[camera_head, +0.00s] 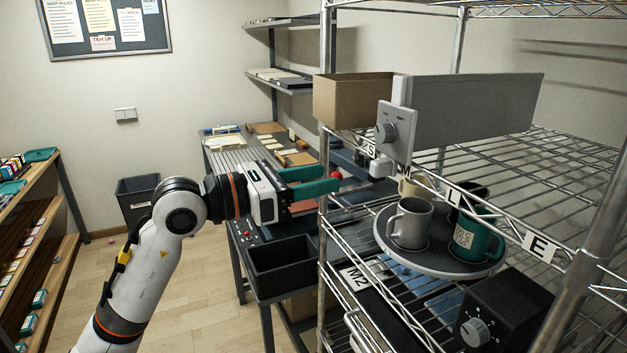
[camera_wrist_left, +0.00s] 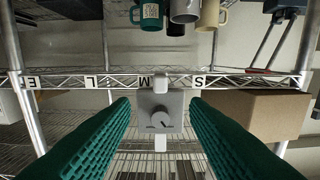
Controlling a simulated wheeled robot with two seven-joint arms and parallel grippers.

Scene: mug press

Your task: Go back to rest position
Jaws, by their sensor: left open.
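My left gripper (camera_head: 312,181) reaches in from the left with its two green fingers apart and empty, pointing at the front of the wire rack. In the left wrist view the open fingers (camera_wrist_left: 160,130) frame a grey box with a round dial (camera_wrist_left: 161,119). In the head view this dial box (camera_head: 396,132) sits at the rack's front edge, to the right of the fingertips and apart from them. A round grey tray (camera_head: 440,266) on the rack carries a grey mug (camera_head: 410,223), a teal mug (camera_head: 477,236), a cream mug (camera_head: 412,187) and a dark mug. My right gripper does not show.
The wire rack (camera_head: 330,240) with its posts fills the right side. A cardboard box (camera_head: 352,100) stands on it near the gripper. A black bin (camera_head: 283,266) and a workbench (camera_head: 235,150) lie behind my arm. The floor (camera_head: 195,300) at centre left is clear.

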